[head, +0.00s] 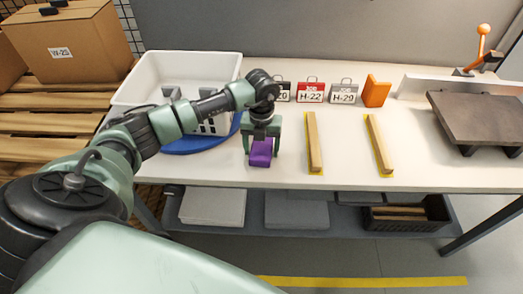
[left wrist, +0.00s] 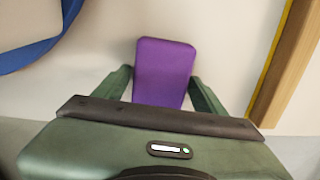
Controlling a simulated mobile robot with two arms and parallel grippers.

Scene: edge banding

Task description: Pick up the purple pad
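The purple pad (head: 261,152) lies near the front edge of the white table. It also shows in the left wrist view (left wrist: 164,72), where it extends out past my fingers. My left gripper (head: 262,142) points down over the pad, with its green fingers spread on either side of it. In the left wrist view the fingertips (left wrist: 162,78) are close to the pad's two sides, and the left finger looks slightly apart from it. The gripper looks open. Whether the right finger touches the pad is unclear. My right gripper is not in view.
A white bin (head: 186,72) and a blue round mat (head: 190,146) are at the left. Two wooden strips on yellow bases, the nearer one (head: 313,145), lie to the right. Labelled blocks (head: 310,92) and an orange block (head: 376,91) stand behind. A dark plate (head: 480,118) is far right.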

